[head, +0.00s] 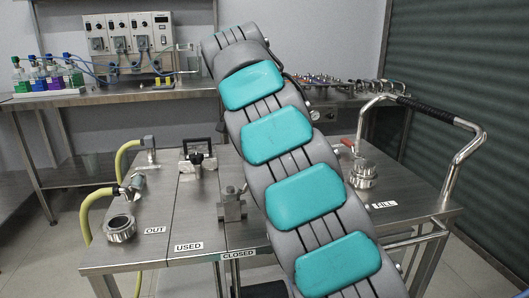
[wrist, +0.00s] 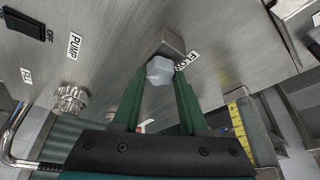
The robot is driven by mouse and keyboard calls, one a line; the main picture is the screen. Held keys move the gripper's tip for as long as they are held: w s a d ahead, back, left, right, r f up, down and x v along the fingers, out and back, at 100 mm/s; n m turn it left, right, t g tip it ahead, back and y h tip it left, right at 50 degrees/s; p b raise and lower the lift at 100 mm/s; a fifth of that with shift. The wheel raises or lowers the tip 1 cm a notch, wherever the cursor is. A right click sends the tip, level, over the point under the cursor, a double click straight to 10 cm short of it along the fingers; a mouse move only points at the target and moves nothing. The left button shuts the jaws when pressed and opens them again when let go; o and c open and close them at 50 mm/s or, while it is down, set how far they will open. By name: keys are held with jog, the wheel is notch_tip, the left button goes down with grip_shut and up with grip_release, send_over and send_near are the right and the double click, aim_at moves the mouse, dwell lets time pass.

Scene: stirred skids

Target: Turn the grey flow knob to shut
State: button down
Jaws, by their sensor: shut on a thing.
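The grey flow knob (wrist: 159,70) is a pale grey faceted knob near the top middle of the wrist view, beside the FLOW label (wrist: 187,60). My gripper (wrist: 160,80) has its two green fingers shut on the knob, one on each side. A metal block (wrist: 174,44) lies right behind the knob. In the head view my arm crosses the middle of the picture; my gripper and the knob do not show there.
The steel skid top (head: 184,229) carries a ring fitting (head: 120,228), a black-knobbed clamp (head: 197,158) and a valve (head: 231,203). A bent handrail (head: 468,150) stands at right. A yellow-marked strip (wrist: 240,130) is near my gripper's right side.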

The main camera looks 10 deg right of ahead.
jog(key=shift+m, duration=0.4)
jog(key=shift+c, duration=2.2)
grip_release()
jog(key=shift+f, duration=0.1)
